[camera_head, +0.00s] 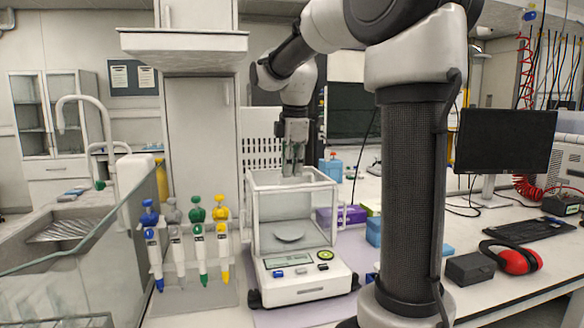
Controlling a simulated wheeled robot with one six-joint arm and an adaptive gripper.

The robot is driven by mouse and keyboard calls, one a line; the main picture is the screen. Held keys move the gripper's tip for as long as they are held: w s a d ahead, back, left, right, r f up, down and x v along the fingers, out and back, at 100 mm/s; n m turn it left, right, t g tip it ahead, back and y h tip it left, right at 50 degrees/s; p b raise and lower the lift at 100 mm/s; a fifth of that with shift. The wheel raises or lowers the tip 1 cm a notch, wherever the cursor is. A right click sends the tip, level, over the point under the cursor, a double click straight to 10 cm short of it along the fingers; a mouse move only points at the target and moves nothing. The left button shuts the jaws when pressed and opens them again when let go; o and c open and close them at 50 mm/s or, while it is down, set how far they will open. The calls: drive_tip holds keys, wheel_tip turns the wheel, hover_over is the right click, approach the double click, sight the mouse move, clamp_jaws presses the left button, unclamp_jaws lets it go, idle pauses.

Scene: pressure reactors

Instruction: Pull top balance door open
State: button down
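The balance (300,285) stands on the bench in the middle of the view, with a white base, a small display and a glass draft shield. Its top door (312,180) lies in the white frame at the top of the shield; I cannot tell how far it is open. The round weighing pan (289,236) shows through the glass and looks empty. My gripper (293,174) points down at the top of the shield, near its rear middle. Its fingers are close together and small; I cannot tell whether they touch the door or grip anything.
A rack of several coloured pipettes (190,240) stands just left of the balance. A purple box (338,214) and a blue box (374,231) sit right of it. Red ear muffs (518,260), a black box (470,268), a keyboard (528,231) and a monitor (504,140) are further right.

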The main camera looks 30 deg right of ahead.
hover_over(279, 171)
drive_tip(key=shift+s, duration=0.35)
idle(0.4)
drive_tip(key=c, duration=1.5)
unclamp_jaws()
drive_tip(key=shift+c, duration=0.2)
wheel_tip(279, 171, up, 7)
drive_tip(key=s, duration=0.1)
drive_tip(key=shift+s+a+r, duration=0.15)
drive_tip(key=shift+s+a, duration=0.05)
drive_tip(key=shift+a, duration=0.05)
drive_tip(key=shift+s, duration=0.1)
